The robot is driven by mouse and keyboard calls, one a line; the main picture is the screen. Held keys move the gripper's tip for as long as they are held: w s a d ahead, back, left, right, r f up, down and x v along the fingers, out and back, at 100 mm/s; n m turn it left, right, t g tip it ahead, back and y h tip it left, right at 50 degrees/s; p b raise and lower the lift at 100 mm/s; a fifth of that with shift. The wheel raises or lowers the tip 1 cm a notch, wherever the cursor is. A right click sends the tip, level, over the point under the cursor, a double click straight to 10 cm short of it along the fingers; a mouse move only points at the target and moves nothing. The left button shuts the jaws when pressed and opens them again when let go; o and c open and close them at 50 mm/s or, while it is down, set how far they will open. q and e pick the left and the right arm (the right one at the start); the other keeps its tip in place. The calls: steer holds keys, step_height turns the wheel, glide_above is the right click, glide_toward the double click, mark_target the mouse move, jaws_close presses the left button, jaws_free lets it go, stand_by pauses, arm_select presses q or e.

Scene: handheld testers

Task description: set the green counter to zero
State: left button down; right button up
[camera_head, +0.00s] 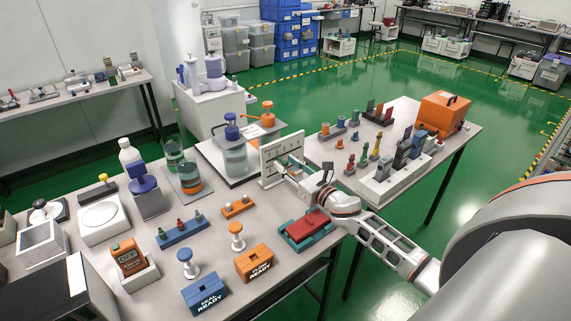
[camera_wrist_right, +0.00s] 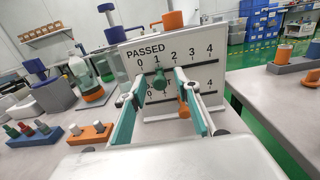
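A white counter board (camera_wrist_right: 215,45) stands upright ahead of my right gripper. Its upper row reads PASSED with numbers 0 to 4; a lower numbered row is partly hidden. A green knob (camera_wrist_right: 159,80), seemingly the green counter, sits below the 1 of the upper row. An orange knob (camera_wrist_right: 184,103) is lower and to its right. My right gripper (camera_wrist_right: 158,108) is open, its two teal-padded fingers apart on either side of the green knob in the picture; I cannot tell whether they touch it. In the head view the board (camera_head: 268,163) is partly hidden by my right gripper (camera_head: 293,170). My left gripper is not in view.
Behind the board is a glass vessel with a blue-topped pump (camera_head: 232,130). A red and teal tray (camera_head: 306,228) lies below my right arm. Blue and orange READY boxes (camera_head: 203,292) stand near the front edge. A second table (camera_head: 460,130) is to the right.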

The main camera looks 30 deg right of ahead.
steer(key=shift+w+a, duration=0.1)
steer(key=shift+w, duration=0.4)
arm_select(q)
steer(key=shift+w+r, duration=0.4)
arm_select(e)
jaws_close()
steer(key=shift+s+a, duration=0.15)
steer(key=shift+a, duration=1.6)
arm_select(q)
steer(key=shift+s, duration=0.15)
arm_select(e)
jaws_free()
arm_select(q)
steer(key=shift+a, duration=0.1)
